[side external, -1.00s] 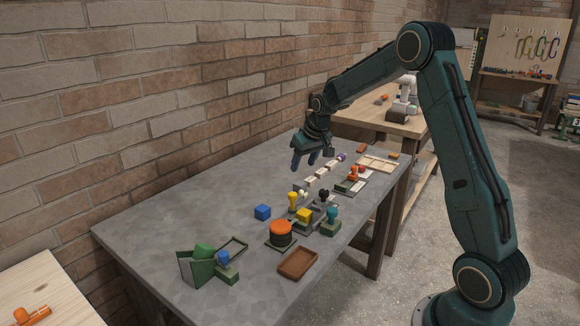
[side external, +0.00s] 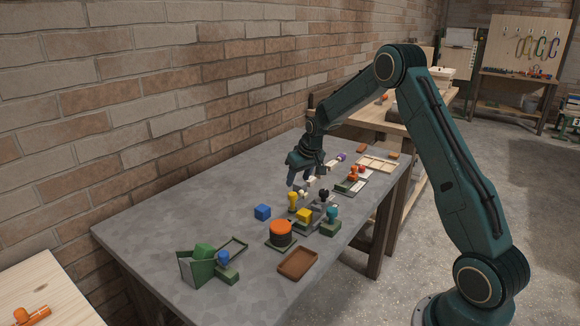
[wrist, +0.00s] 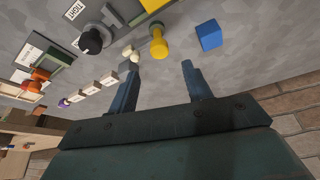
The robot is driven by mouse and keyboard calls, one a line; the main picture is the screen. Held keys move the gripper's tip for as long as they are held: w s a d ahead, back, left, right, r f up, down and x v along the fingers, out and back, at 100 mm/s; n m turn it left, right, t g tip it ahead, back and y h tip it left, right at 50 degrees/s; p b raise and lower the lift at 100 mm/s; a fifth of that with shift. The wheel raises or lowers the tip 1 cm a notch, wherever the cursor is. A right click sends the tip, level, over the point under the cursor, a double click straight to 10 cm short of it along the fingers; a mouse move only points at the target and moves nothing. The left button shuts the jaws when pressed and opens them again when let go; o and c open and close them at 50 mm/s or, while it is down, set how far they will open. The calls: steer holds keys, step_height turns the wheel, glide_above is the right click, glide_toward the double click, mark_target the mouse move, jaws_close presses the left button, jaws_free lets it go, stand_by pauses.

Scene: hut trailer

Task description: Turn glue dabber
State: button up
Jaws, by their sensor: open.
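A yellow piece with a rounded end and a narrower stem stands on the grey table; it looks most like the dabber, but I cannot be sure. It shows in the side view (side external: 293,199) and in the wrist view (wrist: 158,44). My gripper (side external: 298,180) is open and empty, above the table just behind the yellow piece. In the wrist view my two fingers (wrist: 159,66) are spread, with the yellow piece just beyond the gap between their tips. Small cream pieces (wrist: 130,53) lie near the left fingertip.
A blue cube (side external: 263,212) is near the yellow piece. A black knob (wrist: 91,41) sits by a "TIGHT" label. An orange-topped round container (side external: 281,233), a brown tray (side external: 298,263) and green parts (side external: 205,262) stand nearer the camera.

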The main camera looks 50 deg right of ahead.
mark_target(293, 194)
steer(key=shift+x, duration=3.7)
jaws_close()
